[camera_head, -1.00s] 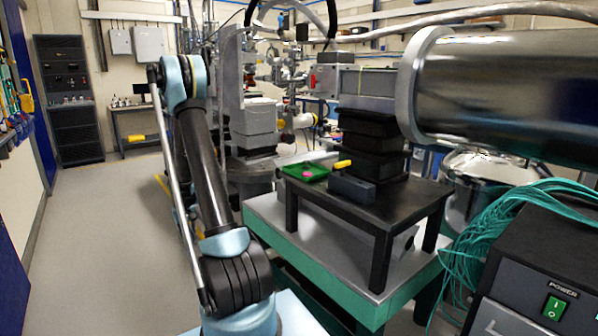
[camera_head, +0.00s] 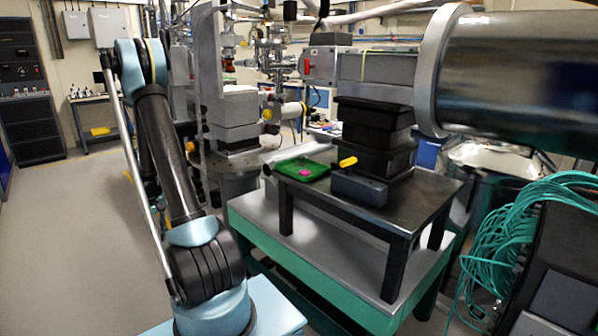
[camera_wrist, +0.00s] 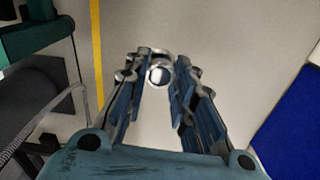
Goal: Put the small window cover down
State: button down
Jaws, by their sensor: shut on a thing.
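In the wrist view, my gripper (camera_wrist: 160,82) is shut on a small round silvery piece with a pale centre, which looks like the small window cover (camera_wrist: 159,74). It sits between the fingertips, above the grey floor. In the head view my arm rises at the left, and the gripper and the cover cannot be made out there. A green tray (camera_head: 319,177) lies on the black table, with a small pink item (camera_head: 304,173) in it.
The black table (camera_head: 420,190) stands on a green-edged bench (camera_head: 290,248). A dark block (camera_head: 358,187) and a yellow-tipped part (camera_head: 348,162) are beside the tray. A large metal cylinder (camera_head: 530,80) overhangs at right, above teal cables (camera_head: 510,235). Open floor (camera_head: 75,230) lies at left.

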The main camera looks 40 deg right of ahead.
jog(key=shift+d, duration=0.15)
jog(key=s+d+r+m, duration=0.25)
jog(key=d+r, duration=0.65)
jog(key=d, duration=0.5)
jog(key=s+d+r+m, duration=0.2)
jog(key=d+r+m, duration=0.1)
jog(key=d+r, duration=0.9)
jog(key=s+d+r+m, duration=0.3)
jog(key=s+d+r, duration=0.6)
jog(key=s+d, duration=0.15)
jog(key=s+d+r+m, duration=0.3)
jog(key=s+d+r, duration=0.6)
jog(key=s, duration=0.3)
jog(key=shift+n, duration=0.25)
jog(key=shift+d+f, duration=0.15)
jog(key=shift+f, duration=4.65)
jog(key=shift+f, duration=0.15)
jog(key=c, duration=1.3)
grip_release()
jog(key=shift+c, duration=0.2)
